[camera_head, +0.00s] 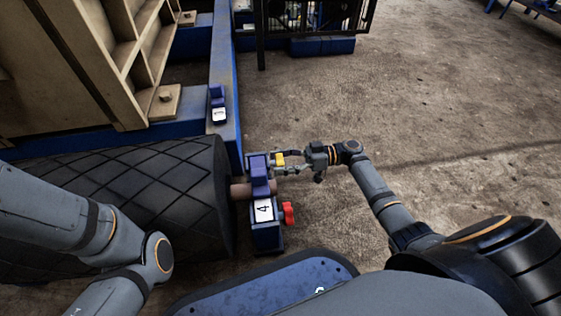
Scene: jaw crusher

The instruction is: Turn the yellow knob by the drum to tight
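The yellow knob (280,160) is on the right side of the blue bearing block marked 4 (266,236), at the end of the black drum (150,190). My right gripper (280,162) reaches in from the right. Its fingers are apart, one on the far side of the knob and one on the near side. I cannot tell whether they touch or clamp it. My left arm crosses the lower left in front of the drum, and its gripper is out of the picture.
A red knob (288,213) sits on the near right of the same block, close to my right gripper. The concrete floor (430,100) to the right is clear.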

